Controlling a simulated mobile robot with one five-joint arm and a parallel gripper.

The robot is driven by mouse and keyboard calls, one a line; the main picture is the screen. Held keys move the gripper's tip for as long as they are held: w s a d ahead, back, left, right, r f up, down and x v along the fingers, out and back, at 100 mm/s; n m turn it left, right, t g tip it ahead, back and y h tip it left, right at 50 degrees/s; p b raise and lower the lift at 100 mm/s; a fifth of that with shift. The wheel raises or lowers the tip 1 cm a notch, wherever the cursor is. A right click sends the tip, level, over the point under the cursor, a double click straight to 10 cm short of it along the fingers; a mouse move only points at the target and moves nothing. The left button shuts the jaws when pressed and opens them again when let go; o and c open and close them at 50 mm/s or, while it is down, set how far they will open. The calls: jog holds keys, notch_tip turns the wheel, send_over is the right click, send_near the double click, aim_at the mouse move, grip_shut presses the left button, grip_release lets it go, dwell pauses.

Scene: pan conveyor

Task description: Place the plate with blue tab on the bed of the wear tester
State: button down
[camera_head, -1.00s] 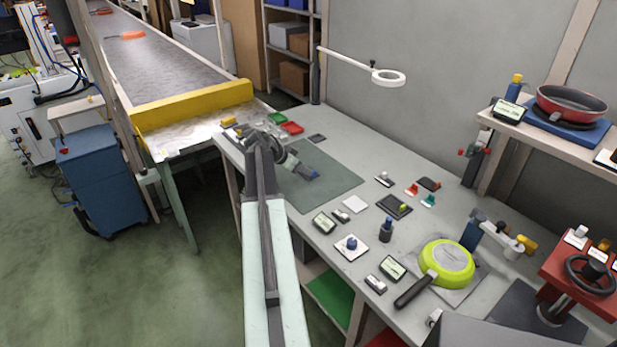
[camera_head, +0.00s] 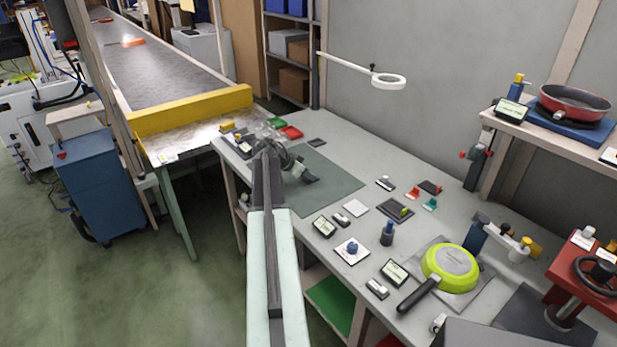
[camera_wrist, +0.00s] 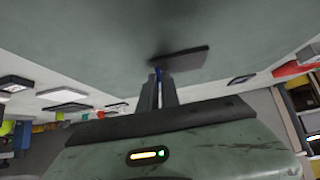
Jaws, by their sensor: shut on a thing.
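My gripper (camera_wrist: 158,92) is shut on the blue tab (camera_wrist: 158,72) of a small dark grey plate (camera_wrist: 181,61). The plate sticks out beyond the fingertips, with a shadow beside it. In the head view my gripper (camera_head: 306,174) is over the grey-green mat, and the plate shows only as a small dark shape; its height above the mat is hard to tell. I cannot say for sure which device is the wear tester. A blue post with a pale arm and yellow end (camera_head: 500,240) stands at the right, behind an upturned green pan (camera_head: 450,268) on a grey plate (camera_head: 478,290).
The mat (camera_head: 335,190) is otherwise bare. Several small blocks, labels and a dark pad (camera_head: 394,208) lie right of it. A red handwheel device (camera_head: 590,275) stands at the far right. A ring lamp (camera_head: 388,81) hangs over the bench, and a conveyor (camera_head: 165,68) is at the left.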

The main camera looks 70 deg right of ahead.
aim_at(309, 182)
notch_tip(309, 182, up, 4)
jog(key=p, duration=0.4)
jog(key=shift+r, duration=0.1)
jog(key=s+a, duration=0.2)
jog(key=a, duration=0.3)
jog(key=s+a, duration=0.2)
jog(key=a, duration=0.3)
jog(key=s+a, duration=0.1)
jog(key=a, duration=0.4)
jog(key=shift+s+r+p, duration=0.3)
jog(key=shift+s, duration=0.1)
